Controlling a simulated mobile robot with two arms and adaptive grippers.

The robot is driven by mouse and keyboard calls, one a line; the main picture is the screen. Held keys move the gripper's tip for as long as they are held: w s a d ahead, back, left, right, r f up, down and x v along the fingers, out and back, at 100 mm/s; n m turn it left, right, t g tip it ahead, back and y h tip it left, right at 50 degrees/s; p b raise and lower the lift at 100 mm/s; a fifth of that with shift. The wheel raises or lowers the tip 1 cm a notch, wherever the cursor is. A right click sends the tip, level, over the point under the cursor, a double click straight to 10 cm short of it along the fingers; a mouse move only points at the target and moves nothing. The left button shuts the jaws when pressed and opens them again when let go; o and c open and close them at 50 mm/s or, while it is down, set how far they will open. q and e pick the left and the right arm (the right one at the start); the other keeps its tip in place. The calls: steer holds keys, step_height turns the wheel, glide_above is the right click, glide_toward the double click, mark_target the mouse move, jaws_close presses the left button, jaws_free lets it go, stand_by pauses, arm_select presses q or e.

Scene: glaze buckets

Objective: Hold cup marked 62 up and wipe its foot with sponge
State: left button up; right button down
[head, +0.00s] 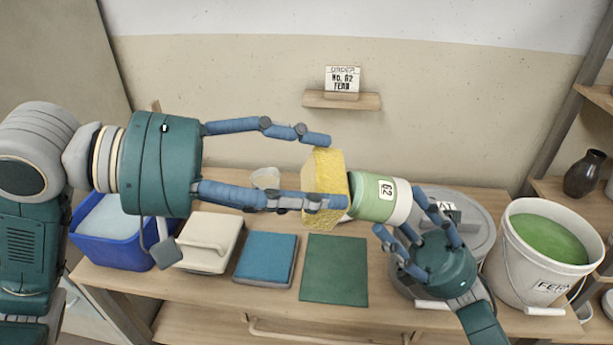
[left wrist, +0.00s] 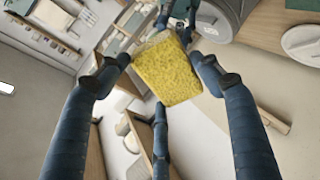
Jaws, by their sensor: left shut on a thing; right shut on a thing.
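The cup marked 62 (head: 374,198) is pale green and white and lies on its side in the air above the table. My right gripper (head: 404,218) is shut on it from the right, at its white end. My left gripper (head: 318,170) is shut on the yellow sponge (head: 325,186), which also shows between the fingers in the left wrist view (left wrist: 167,68). In the left wrist view the cup is hidden behind the sponge.
A bucket of green glaze (head: 541,246) stands right, beside a grey lid (head: 470,212). An order card (head: 342,80) stands on the wall shelf.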

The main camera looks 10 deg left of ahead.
arm_select(q)
steer(key=shift+w+d+f, duration=0.1)
steer(key=shift+d+f, duration=0.05)
steer(key=shift+d, duration=0.3)
stand_by(0.7)
